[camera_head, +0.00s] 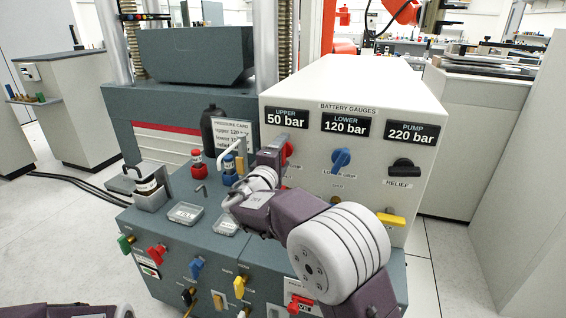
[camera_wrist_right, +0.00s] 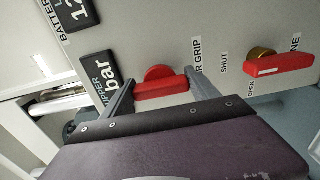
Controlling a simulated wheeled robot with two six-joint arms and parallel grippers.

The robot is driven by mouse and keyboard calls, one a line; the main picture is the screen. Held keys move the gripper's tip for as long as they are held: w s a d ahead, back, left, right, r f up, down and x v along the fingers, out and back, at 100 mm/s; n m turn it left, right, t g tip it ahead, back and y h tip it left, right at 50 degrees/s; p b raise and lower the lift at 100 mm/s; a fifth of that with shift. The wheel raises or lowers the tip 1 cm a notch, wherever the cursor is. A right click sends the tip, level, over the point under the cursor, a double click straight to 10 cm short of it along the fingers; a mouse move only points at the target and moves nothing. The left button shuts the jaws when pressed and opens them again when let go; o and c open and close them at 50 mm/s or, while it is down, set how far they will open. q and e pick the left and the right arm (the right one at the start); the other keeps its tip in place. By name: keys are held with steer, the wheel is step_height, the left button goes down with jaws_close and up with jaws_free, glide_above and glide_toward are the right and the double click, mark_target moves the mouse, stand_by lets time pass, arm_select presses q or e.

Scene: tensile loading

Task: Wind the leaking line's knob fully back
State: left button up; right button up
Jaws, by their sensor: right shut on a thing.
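The red upper-grip knob (camera_head: 290,148) is on the white battery gauges panel (camera_head: 325,85), below the upper gauge (camera_head: 287,117), which reads 50 bar. My right gripper (camera_head: 279,147) covers most of it in the head view. In the right wrist view the red knob (camera_wrist_right: 160,88) lies between the two fingers, and the gripper is shut on it. The blue lower-grip knob (camera_head: 341,158) is below the lower gauge (camera_head: 349,124), reading 120 bar. The black relief knob (camera_head: 404,168) is below the pump gauge (camera_head: 412,132), reading 220 bar. My left gripper is out of view.
A red lever (camera_wrist_right: 280,64) with open and shut labels is beside the knob in the right wrist view. A yellow lever (camera_head: 391,219) is at the panel's lower right. Small red and blue fittings, a black bottle (camera_head: 212,130) and a pressure card (camera_head: 232,134) stand left of my right arm.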

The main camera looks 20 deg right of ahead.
steer(key=shift+f, duration=0.1)
stand_by(0.4)
steer(key=o, duration=1.4)
steer(key=shift+c, duration=0.2)
steer(key=p+v, duration=0.1)
steer(key=v, duration=0.8)
